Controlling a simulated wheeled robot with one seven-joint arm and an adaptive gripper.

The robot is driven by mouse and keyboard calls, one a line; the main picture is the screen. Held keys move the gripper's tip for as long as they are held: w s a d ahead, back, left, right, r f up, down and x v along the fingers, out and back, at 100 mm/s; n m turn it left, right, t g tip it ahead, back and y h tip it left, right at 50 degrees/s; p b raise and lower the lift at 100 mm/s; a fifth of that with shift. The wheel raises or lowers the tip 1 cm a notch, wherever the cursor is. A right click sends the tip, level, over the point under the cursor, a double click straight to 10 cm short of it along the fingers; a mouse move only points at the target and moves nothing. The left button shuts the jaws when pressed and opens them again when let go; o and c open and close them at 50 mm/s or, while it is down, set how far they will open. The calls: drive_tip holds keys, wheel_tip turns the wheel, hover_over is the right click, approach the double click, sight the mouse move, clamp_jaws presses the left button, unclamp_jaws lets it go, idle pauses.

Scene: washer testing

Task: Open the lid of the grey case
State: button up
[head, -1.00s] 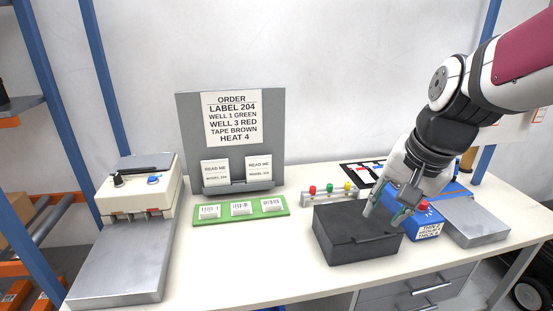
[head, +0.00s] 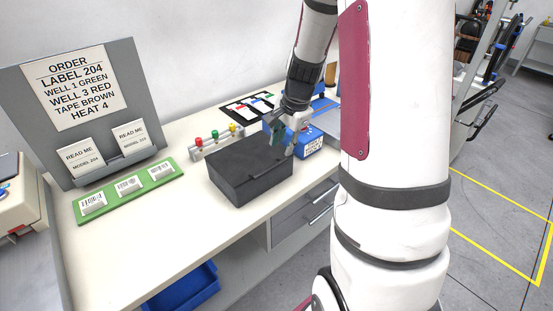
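The grey case (head: 238,184) is a dark box standing on the white table, with its lid down. A thin handle or ridge shows on its top near the front right. My gripper (head: 282,148) is at the right end of the case's top, pointing down, with its fingers close to the lid's right edge. I cannot tell whether the fingers touch the lid. The fingers are small and partly overlap each other here, so their opening is unclear.
A rack with coloured knobs (head: 214,140) stands behind the case. A blue device (head: 308,143) is right of it. A green tray with labels (head: 128,190) and an order board (head: 40,115) are at left. The table (head: 165,240) is clear in front. Drawers (head: 290,222) are below.

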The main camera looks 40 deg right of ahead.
sight(277, 164)
drive_tip(key=x, duration=0.8)
drive_tip(key=shift+f, duration=0.15)
clamp_jaws()
